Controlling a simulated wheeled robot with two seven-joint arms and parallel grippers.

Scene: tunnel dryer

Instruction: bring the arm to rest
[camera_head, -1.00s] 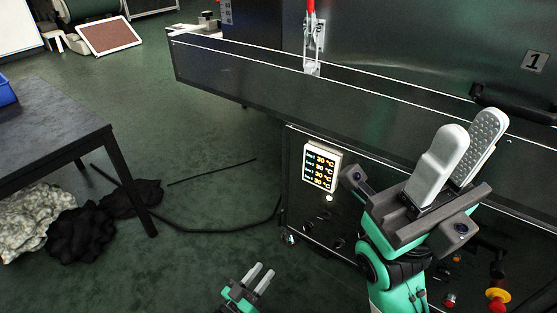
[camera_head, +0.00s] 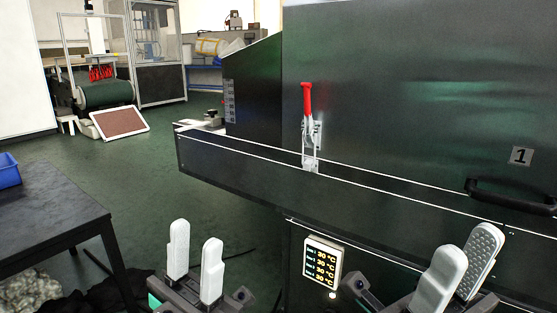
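My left gripper (camera_head: 195,270) is at the bottom, left of the middle, with its two pale fingers upright and apart. Nothing is between them. My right gripper (camera_head: 459,277) is at the lower right, in front of the dryer's front. Its two fingers point up, with a narrow gap showing between them and nothing visibly held. Both grippers appear clear of the dryer. Most of both arms lies below the picture's edge.
The dark tunnel dryer (camera_head: 400,110) fills the right, with a red-handled toggle clamp (camera_head: 308,105), a black door handle (camera_head: 510,197) and a temperature display (camera_head: 322,265). A dark table (camera_head: 45,222) with a blue bin (camera_head: 8,170) stands left. Green floor lies between.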

